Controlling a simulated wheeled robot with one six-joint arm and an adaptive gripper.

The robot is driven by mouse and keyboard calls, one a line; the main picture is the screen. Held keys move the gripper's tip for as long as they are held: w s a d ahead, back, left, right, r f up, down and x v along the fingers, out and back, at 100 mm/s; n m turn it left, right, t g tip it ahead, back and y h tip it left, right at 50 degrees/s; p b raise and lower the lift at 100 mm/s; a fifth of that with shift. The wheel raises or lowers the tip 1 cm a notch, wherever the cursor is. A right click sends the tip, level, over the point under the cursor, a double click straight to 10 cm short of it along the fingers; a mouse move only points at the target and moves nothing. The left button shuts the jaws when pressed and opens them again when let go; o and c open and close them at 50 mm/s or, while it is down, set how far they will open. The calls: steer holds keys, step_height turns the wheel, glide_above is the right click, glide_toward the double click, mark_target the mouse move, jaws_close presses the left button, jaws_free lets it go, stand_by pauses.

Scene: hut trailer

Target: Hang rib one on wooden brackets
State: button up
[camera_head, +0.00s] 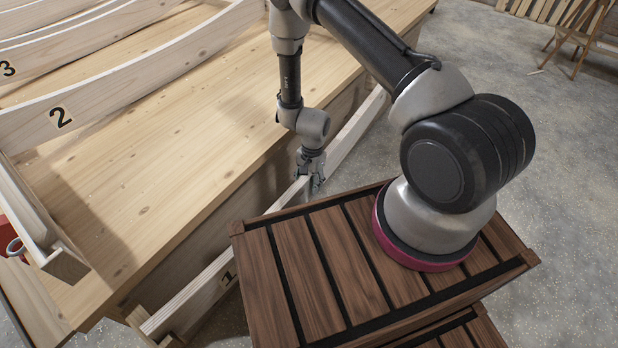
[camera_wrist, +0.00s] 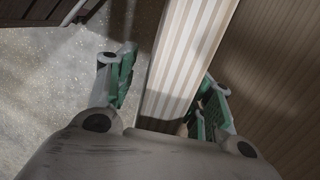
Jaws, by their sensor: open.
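Rib one (camera_head: 205,290), a long pale wooden beam marked 1, runs along the side of the big wooden table, below its top. In the wrist view the rib (camera_wrist: 188,65) passes between the fingers of my gripper (camera_wrist: 168,75). The gripper is open, with one green-padded finger on each side of the rib. In the head view my gripper (camera_head: 311,180) points down over the rib's middle, beside the table edge. A small wooden piece, perhaps a bracket (camera_head: 140,318), shows at the rib's near end. Whether the rib rests on it I cannot tell. My arm and base hide part of the rib.
The table (camera_head: 165,165) carries rib two (camera_head: 120,85) and rib three (camera_head: 90,42), among others. A pale wooden frame (camera_head: 35,215) stands at the table's left end. Grey floor (camera_head: 545,130) is open at the right, with a wooden stand (camera_head: 578,42) far back.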

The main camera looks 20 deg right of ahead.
steer(key=r, duration=0.8)
steer(key=w+d+r, duration=0.1)
steer(key=r, duration=0.3)
steer(key=shift+d, duration=0.1)
steer(key=shift+f, duration=0.1)
steer(key=s+r+n+g, duration=0.3)
steer(key=s+r+n, duration=0.15)
steer(key=s, duration=0.25)
steer(key=s+d+r+n+t, duration=0.2)
steer(key=s+d+r, duration=0.2)
steer(key=r, duration=0.9)
steer(key=s+d+r+n+t, duration=0.2)
steer(key=s+d+r+t, duration=0.1)
steer(key=r, duration=1.1)
steer(key=s+d+r+n+t+h, duration=0.1)
steer(key=s+d+r, duration=0.5)
steer(key=r, duration=0.8)
steer(key=shift+d+n+t, duration=0.35)
steer(key=shift+n+t, duration=0.3)
steer(key=shift+t, duration=0.45)
